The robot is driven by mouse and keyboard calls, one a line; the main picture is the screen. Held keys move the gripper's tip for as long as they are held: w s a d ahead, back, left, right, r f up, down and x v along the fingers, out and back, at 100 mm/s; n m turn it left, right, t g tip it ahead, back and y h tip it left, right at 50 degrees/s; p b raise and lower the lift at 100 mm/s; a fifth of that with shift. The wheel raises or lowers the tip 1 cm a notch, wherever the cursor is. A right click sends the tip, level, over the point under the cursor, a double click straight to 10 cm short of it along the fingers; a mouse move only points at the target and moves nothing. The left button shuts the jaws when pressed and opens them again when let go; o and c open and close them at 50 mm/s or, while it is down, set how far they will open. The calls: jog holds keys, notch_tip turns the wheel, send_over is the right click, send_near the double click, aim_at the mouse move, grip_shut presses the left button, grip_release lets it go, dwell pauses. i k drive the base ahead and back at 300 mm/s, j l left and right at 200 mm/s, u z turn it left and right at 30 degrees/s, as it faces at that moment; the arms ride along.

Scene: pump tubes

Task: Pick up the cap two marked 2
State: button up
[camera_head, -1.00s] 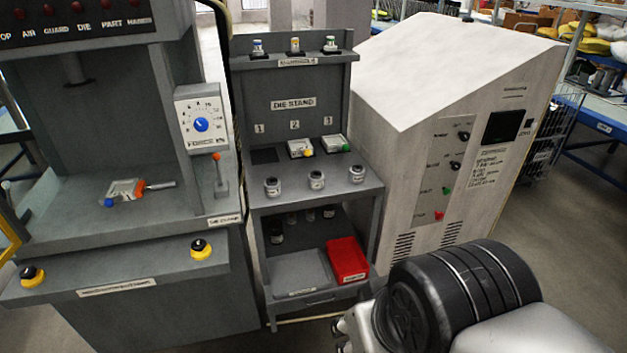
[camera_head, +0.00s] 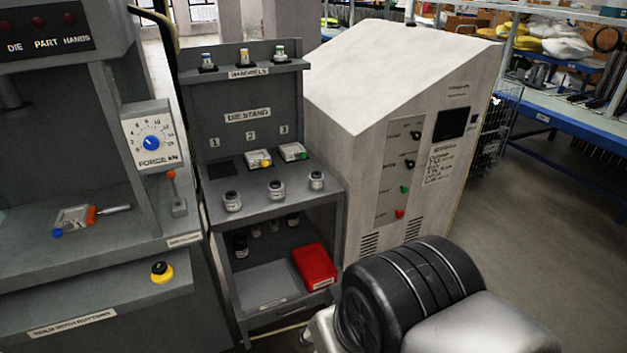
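Slot signs 1, 2 and 3 are on the back panel (camera_head: 250,140). My gripper is not visible; only a black and silver part of my arm shows at the bottom right.
Slot 1 (camera_head: 222,169) is empty; flat dies sit at slots 2 (camera_head: 258,158) and 3 (camera_head: 293,152). Small items stand on the top ledge (camera_head: 228,73). A red bin (camera_head: 315,266) and dark bottles are below. A press (camera_head: 70,280) stands left, a pale cabinet (camera_head: 365,100) right.

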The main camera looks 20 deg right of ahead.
aim_at(274, 194)
jog(key=i+l, duration=0.15)
jog(key=i, duration=0.3)
jog(key=i+l, duration=0.15)
jog(key=i, duration=0.3)
jog(key=i+l, duration=0.15)
jog(key=i, duration=0.25)
jog(key=i+l, duration=0.15)
jog(key=i, duration=0.3)
